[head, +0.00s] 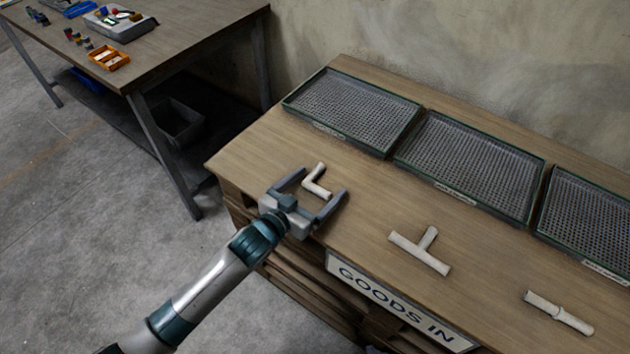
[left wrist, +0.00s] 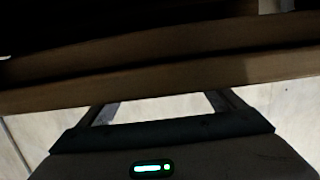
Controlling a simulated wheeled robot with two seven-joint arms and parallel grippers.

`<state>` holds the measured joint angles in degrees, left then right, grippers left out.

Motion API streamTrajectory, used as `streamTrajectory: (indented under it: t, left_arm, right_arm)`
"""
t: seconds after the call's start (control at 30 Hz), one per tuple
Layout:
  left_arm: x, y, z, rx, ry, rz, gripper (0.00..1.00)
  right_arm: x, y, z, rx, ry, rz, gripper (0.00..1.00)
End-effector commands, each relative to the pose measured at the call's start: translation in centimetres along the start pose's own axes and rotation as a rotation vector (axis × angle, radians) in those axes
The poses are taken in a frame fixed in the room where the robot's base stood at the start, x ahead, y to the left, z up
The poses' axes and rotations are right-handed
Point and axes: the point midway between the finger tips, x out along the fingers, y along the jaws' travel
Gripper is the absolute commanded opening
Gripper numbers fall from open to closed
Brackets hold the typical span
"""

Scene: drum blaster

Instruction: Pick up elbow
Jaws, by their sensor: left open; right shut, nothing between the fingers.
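The elbow (head: 317,182) is a cream, L-shaped pipe piece lying on the wooden table near its left front edge. My left gripper (head: 318,190) is open in the head view, with its two fingers on either side of the elbow and nothing held. Whether the fingers are at table height or above it I cannot tell. In the left wrist view the open fingers (left wrist: 165,103) reach toward dark wooden boards, and the elbow cannot be made out. My right gripper is in neither view.
A T-shaped pipe (head: 420,250) and a straight pipe piece (head: 558,312) lie further right on the table (head: 370,215). Mesh trays (head: 352,108) line the back. A "GOODS IN" sign (head: 395,300) hangs on the front edge. Another workbench (head: 165,50) stands at the upper left.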

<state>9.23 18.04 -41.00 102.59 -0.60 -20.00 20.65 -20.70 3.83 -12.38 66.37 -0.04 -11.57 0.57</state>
Motion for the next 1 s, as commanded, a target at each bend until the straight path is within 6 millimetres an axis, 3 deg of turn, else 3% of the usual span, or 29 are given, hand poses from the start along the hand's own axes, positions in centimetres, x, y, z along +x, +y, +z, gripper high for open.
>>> streamTrajectory:
  t: [0.27,0.47,0.5,0.83,1.0]
  left_arm:
    - [0.0,0.0,0.0,0.000,0.000,0.000,0.88]
    - [0.0,0.0,0.0,0.000,0.000,0.000,0.45]
    - [0.0,0.0,0.0,0.000,0.000,0.000,0.43]
    - [-0.1,0.0,-0.2,0.000,0.001,0.000,0.42]
    - [-0.3,0.0,-1.4,0.001,0.003,0.000,0.42]
  right_arm:
    - [0.0,0.0,-0.3,0.000,0.004,0.000,0.00]
    - [0.0,0.0,-0.4,0.000,0.005,0.000,0.00]
    - [0.0,0.0,-0.4,0.000,0.005,0.000,0.00]
    - [0.0,0.0,-0.4,0.000,0.004,0.000,0.00]
    - [0.1,0.0,-0.4,0.000,0.001,0.000,0.00]
